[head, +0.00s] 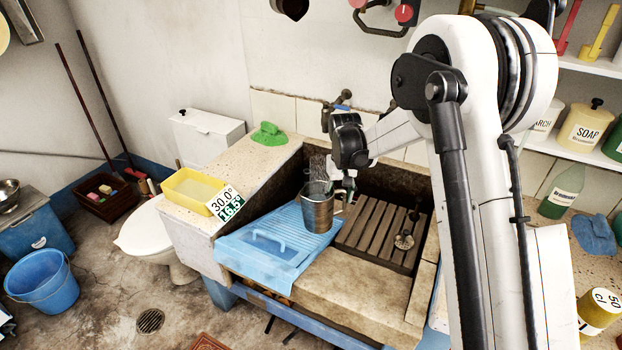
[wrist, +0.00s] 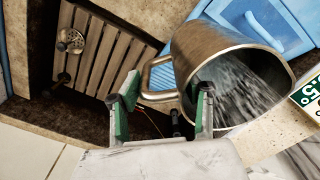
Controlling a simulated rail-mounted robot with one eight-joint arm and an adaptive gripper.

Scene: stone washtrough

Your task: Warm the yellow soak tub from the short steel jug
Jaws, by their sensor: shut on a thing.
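The short steel jug (head: 318,210) looks close to upright in the head view, in front of the blue washboard; I cannot tell whether it touches it. My gripper (head: 346,181) is at its back right side. In the wrist view the jug (wrist: 190,50) has water (wrist: 236,82) inside, and my gripper (wrist: 163,108) is shut on its handle (wrist: 155,80). The yellow soak tub (head: 188,194) sits on the stone ledge left of the trough, apart from the jug. A sign (head: 224,203) at its right corner reads 30.0° and 16.5°.
The blue washboard (head: 232,250) lies over the trough's left part. A wooden slatted rack (head: 372,232) with a round metal strainer fills the right part. A tap (head: 340,105) is on the wall behind. A green cloth (head: 268,135) lies on the ledge behind the tub.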

